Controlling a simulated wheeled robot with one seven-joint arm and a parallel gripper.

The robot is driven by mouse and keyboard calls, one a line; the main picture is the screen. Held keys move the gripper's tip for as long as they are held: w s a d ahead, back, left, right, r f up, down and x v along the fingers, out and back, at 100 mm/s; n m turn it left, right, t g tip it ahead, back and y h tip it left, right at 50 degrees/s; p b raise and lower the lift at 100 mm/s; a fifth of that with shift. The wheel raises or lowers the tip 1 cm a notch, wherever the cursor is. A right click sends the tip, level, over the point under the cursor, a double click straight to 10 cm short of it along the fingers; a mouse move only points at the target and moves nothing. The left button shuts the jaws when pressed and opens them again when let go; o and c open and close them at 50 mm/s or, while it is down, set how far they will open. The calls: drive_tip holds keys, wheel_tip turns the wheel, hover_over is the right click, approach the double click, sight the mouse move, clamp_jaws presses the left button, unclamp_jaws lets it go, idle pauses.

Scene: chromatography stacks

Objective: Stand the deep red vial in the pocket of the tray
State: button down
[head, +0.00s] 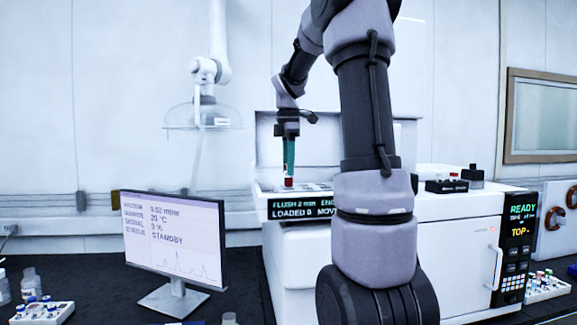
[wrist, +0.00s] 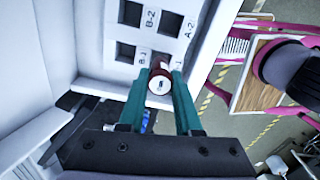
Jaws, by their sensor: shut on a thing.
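The deep red vial (wrist: 160,68) with a pale cap is between the teal fingertips of my gripper (wrist: 158,88), which is shut on it. The head view also shows a bit of the red vial (head: 288,182) under the fingers of my gripper (head: 289,172), which point down. The white tray (wrist: 105,68) has square pockets; those marked B-1, B-2 and A-2 look empty. The vial is over the front-right spot beside B-1, whose label it partly hides. I cannot tell whether its base is inside that pocket.
The tray is on the white instrument (head: 460,235) with a text display along its front (head: 300,208). A dark block with small vials (head: 446,186) is to the right. A monitor (head: 172,240) stands at left, with a vial rack (head: 45,312) near the front edge.

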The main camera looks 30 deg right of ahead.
sight(289, 186)
drive_tip(key=shift+f, duration=0.15)
drive_tip(key=shift+f, duration=1.1)
drive_tip(key=shift+f, duration=0.1)
drive_tip(key=shift+f, duration=0.55)
drive_tip(key=shift+c, duration=0.6)
unclamp_jaws()
drive_tip(key=shift+r, duration=0.15)
